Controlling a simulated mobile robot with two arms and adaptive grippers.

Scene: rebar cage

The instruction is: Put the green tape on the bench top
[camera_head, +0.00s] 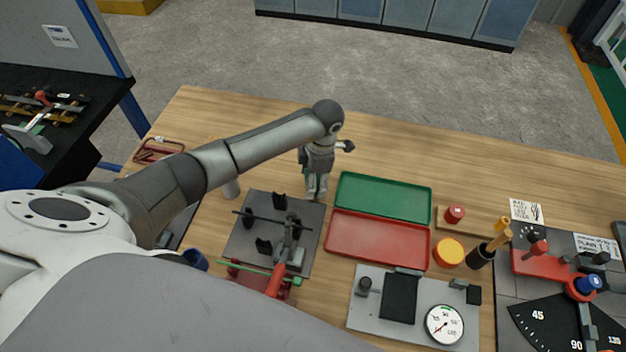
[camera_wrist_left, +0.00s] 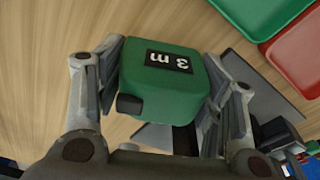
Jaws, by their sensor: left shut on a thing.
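The green tape (camera_wrist_left: 165,84) is a boxy green case with a black "3 m" label. In the left wrist view it sits between the two fingers of my left gripper (camera_wrist_left: 172,100), which is shut on it. In the head view my left gripper (camera_head: 316,192) points down at the bench, left of the green tray, and mostly hides the tape. The wooden bench top (camera_head: 420,160) lies beneath. I cannot tell whether the tape touches the wood. My right gripper is not in view.
A green tray (camera_head: 385,197) and a red tray (camera_head: 377,240) lie right of the gripper. A dark plate (camera_head: 240,245) with black blocks and a red-handled tool lies at front left. A gauge plate (camera_head: 395,335) stands at the front. The bench's back strip is mostly clear.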

